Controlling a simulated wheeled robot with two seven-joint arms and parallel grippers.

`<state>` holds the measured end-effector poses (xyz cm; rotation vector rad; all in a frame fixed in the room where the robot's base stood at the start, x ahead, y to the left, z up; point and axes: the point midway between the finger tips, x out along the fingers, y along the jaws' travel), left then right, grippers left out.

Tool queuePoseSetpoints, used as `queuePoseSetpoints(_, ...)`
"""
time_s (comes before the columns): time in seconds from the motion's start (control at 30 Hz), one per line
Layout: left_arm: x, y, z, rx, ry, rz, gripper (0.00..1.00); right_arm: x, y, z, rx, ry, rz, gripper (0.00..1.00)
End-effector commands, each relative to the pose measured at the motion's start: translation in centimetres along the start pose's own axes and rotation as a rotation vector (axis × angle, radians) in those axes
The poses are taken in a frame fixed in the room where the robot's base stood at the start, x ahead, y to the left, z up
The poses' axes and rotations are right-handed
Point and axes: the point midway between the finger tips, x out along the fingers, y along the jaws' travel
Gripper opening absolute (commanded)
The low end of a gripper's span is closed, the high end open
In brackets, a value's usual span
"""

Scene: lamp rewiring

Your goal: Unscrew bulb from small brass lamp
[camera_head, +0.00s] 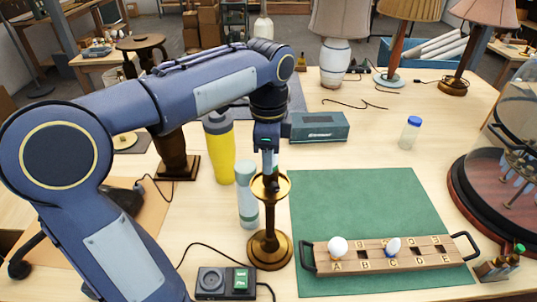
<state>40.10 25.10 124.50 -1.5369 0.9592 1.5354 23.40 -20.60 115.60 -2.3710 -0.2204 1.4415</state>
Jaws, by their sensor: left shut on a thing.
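The small brass lamp (268,246) stands upright on the table, left of the green mat, with a round base, thin stem and shallow brass dish near its top. My left gripper (269,172) points straight down over the lamp's top, with its fingertips at the dish. It is shut on the bulb at the socket; the fingers hide nearly all of the bulb. A wooden tray (350,265) with lettered slots and black handles lies on the mat. It holds a white round bulb (337,246) near A and a white pointed bulb (393,246) near C. My right gripper is not in view.
A yellow bottle (219,150) and a pale bottle (246,200) stand close left of the lamp. A black switch box (226,283) sits in front. A dark green box (318,127) is behind. The green mat (365,200) is clear behind the tray.

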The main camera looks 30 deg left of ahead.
Motion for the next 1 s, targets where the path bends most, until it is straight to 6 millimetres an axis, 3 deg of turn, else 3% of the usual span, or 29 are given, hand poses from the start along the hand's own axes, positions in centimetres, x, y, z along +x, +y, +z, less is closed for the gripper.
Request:
queuePoseSetpoints(0.13, -0.03, 0.07, -0.01, -0.148, 0.001, -0.001, 0.09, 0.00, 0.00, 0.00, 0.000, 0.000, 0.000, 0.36)
queuePoseSetpoints(0.53, -0.03, 0.10, -0.02, -0.228, 0.001, -0.001, 0.09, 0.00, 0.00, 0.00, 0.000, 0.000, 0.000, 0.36)
queuePoseSetpoints(0.8, -0.08, 0.29, -0.14, -0.688, 0.001, -0.001, 0.09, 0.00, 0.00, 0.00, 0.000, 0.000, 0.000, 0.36)
queuePoseSetpoints(1.0, -0.08, 0.34, -0.15, -0.865, 0.001, -0.001, 0.09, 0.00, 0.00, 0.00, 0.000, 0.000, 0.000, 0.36)
